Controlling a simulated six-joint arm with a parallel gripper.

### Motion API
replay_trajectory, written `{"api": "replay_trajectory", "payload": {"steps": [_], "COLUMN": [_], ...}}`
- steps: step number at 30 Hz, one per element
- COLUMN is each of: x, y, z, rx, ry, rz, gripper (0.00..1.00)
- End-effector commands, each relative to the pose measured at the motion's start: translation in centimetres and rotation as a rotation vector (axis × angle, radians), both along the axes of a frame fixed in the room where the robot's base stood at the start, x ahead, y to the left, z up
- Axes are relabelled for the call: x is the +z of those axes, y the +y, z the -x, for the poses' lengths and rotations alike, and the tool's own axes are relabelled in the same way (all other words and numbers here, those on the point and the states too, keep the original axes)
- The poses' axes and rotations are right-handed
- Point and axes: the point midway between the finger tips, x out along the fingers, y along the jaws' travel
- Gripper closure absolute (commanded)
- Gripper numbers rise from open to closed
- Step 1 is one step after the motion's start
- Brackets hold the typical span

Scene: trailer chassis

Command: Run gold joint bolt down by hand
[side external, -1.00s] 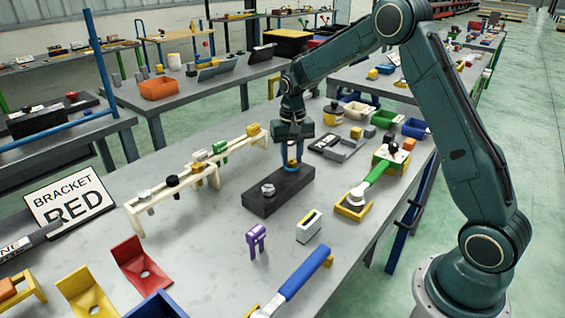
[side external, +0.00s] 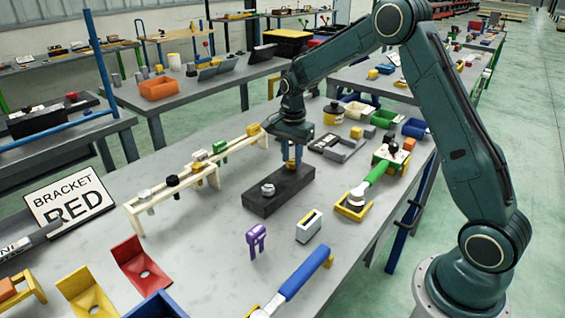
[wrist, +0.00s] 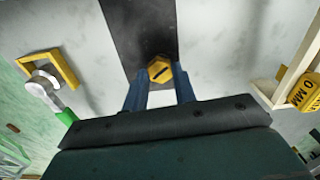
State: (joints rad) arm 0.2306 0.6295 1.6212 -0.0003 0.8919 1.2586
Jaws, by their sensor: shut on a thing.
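The gold joint bolt (wrist: 160,70) shows in the wrist view as a hexagonal head with a dark slot. It stands at one end of a long black block (side external: 272,203). My gripper (wrist: 160,80) is shut on the bolt, with a blue finger on each side of the head. In the side view my gripper (side external: 292,160) points straight down over the block's far end, and only a little gold shows at its tips. The bolt's shank and any gap under its head are hidden. A silver bolt (side external: 268,189) stands on the block's nearer part.
A cream rack (side external: 155,192) with several coloured pieces stands left of the block. A green-handled tool (side external: 379,172) rests in a yellow holder (side external: 353,208) to the right.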

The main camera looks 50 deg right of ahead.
Motion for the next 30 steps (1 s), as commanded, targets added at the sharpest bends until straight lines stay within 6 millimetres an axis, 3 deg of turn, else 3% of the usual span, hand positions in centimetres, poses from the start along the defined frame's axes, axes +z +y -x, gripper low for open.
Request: {"api": "replay_trajectory", "payload": {"steps": [20,21,23,30], "x": [0.47,0.47,0.42,0.17], "y": [-0.14,-0.14,-0.12,-0.05], "z": [-0.28,-0.28,-0.25,-0.1], "rx": [-0.084,-0.084,-0.084,-0.082], "ry": [-0.012,-0.012,-0.011,-0.004], "rz": [0.003,0.003,0.003,0.002], "gripper": [0.96,0.65,0.53,0.51]}}
